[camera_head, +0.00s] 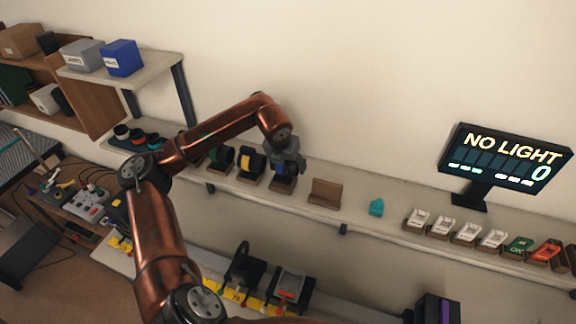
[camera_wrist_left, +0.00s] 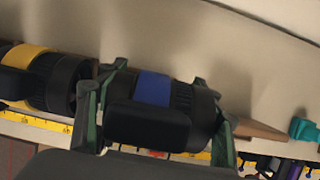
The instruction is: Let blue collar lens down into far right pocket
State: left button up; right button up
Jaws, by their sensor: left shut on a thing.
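The blue collar lens (camera_wrist_left: 153,90) is a black barrel with a blue band, lying on its side in the left wrist view. My left gripper (camera_wrist_left: 160,108) is shut on it, with a green-grey finger at each end of the barrel. In the head view the gripper (camera_head: 291,160) is over a wooden cradle (camera_head: 283,184) on the wall shelf, and the lens (camera_head: 279,169) is mostly covered by it. I cannot tell whether the lens touches that cradle. An empty wooden cradle (camera_head: 325,192) stands to its right. My right gripper is not in view.
A yellow-banded lens (camera_head: 250,161) sits close on the left, with a green-banded lens (camera_head: 221,156) beyond it. A teal piece (camera_head: 376,207) stands right of the empty cradle. Farther right are several small white stands (camera_head: 443,225) and a display (camera_head: 505,160) reading NO LIGHT.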

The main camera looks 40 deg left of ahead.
pick_arm(q)
jog(key=shift+r, duration=0.1)
dwell(0.6)
jog(key=shift+f+b, duration=1.4)
jog(key=shift+b, duration=0.15)
dwell(0.8)
jog(key=o, duration=1.6)
jog(key=shift+o, duration=0.2)
jog(key=v, duration=1.2)
